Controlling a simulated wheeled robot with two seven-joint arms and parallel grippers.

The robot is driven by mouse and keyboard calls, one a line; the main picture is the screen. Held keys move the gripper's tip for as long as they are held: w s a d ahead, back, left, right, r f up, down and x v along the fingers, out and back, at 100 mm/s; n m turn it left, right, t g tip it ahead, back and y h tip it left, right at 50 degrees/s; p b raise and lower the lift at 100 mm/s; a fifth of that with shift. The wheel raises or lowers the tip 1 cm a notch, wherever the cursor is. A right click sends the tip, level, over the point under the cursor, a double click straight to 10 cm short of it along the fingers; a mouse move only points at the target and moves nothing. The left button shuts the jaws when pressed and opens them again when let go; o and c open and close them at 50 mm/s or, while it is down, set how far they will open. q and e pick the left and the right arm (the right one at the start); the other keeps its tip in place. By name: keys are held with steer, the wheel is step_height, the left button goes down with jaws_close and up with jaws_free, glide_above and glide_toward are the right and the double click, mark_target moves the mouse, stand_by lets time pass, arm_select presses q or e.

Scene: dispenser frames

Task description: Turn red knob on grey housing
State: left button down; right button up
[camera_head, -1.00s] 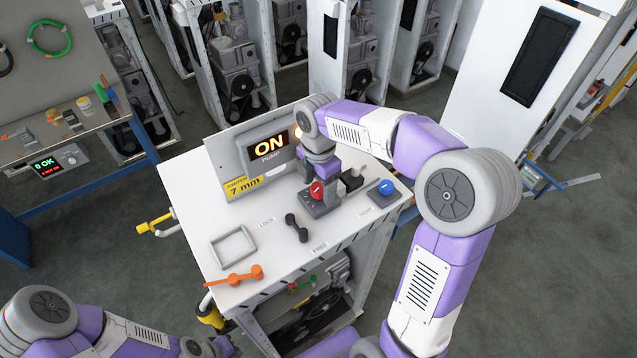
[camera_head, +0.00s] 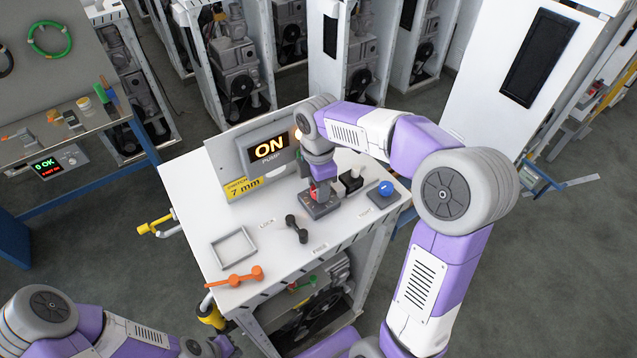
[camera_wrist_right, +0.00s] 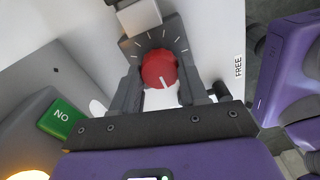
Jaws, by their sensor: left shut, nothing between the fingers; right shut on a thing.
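The red knob (camera_wrist_right: 160,70) sits on the grey housing (camera_wrist_right: 185,52) among white tick marks. Its white pointer line faces the lower edge of the right wrist view. My right gripper (camera_wrist_right: 160,88) has a finger on each side of the knob and is shut on it. In the head view, my right gripper (camera_head: 321,182) comes down from above onto the grey housing (camera_head: 320,208) and mostly hides the knob. My left gripper (camera_head: 225,346) is shut and empty at the bottom edge of the head view, apart from the bench; its fingertips are not clearly seen.
On the white bench (camera_head: 195,205) are a display (camera_head: 267,150) reading ON, a blue button (camera_head: 386,188), a black-based switch (camera_head: 352,180), a dark dumbbell-shaped handle (camera_head: 296,228), a grey frame (camera_head: 233,247) and an orange handle (camera_head: 236,277). The bench's left part has free room.

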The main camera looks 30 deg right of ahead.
steer(key=shift+m, duration=0.9)
steer(key=o, duration=1.1)
steer(key=shift+c, duration=0.2)
steer(key=shift+r, duration=0.1)
step_height(320, 180, up, 8)
steer(key=shift+f, duration=0.25)
